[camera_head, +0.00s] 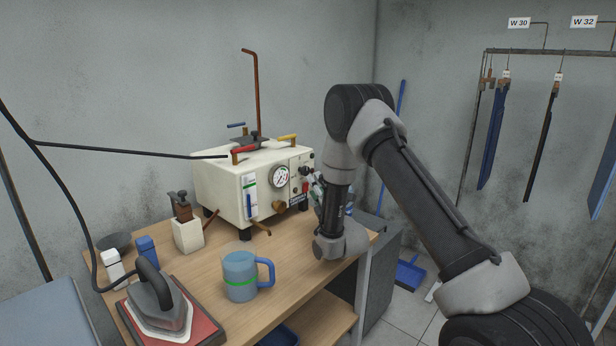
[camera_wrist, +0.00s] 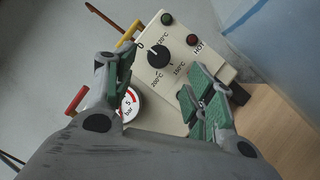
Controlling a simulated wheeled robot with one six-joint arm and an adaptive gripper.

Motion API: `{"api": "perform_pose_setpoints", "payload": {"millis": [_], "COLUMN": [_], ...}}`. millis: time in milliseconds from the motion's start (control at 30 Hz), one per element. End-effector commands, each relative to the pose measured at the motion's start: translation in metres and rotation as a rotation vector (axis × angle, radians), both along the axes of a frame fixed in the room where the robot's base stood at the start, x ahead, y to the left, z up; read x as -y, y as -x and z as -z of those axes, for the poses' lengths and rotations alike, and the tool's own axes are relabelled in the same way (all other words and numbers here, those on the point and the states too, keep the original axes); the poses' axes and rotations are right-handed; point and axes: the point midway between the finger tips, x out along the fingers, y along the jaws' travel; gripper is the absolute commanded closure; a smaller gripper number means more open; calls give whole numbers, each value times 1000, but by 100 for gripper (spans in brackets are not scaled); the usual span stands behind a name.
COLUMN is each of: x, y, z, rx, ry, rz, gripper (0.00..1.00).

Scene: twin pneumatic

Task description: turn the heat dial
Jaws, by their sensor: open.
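The heat dial (camera_wrist: 158,55) is a round black knob on the cream front panel of the boiler (camera_head: 230,192), with temperature marks from 0 to 200°C around it. In the wrist view it shows just beyond the gap between my fingertips. My gripper (camera_wrist: 157,73) is open and empty, its green-padded fingers on either side of the line to the dial. I see no finger touching the dial. In the head view my gripper (camera_head: 317,188) is at the panel's right end, partly hidden by my wrist.
A pressure gauge (camera_head: 280,177) sits left of the dial; red (camera_head: 243,150) and yellow (camera_head: 287,139) handles are on top. Green (camera_wrist: 167,19) and red (camera_wrist: 192,40) lamps are near the dial. A blue mug (camera_head: 239,277) and an iron (camera_head: 158,305) stand on the wooden table (camera_head: 205,268).

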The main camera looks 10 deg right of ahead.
Motion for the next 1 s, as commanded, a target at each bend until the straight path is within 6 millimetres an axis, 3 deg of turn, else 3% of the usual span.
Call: {"api": "perform_pose_setpoints", "payload": {"millis": [167,600,933,1000], "x": [-4,-16,-17,-17], "y": [-5,-63,-68,-68], "z": [4,-17,-19,-19], "rx": [47,45,44,44], "ry": [33,32,31,31], "rz": [9,9,8,8], "gripper": [46,46,46,58]}}
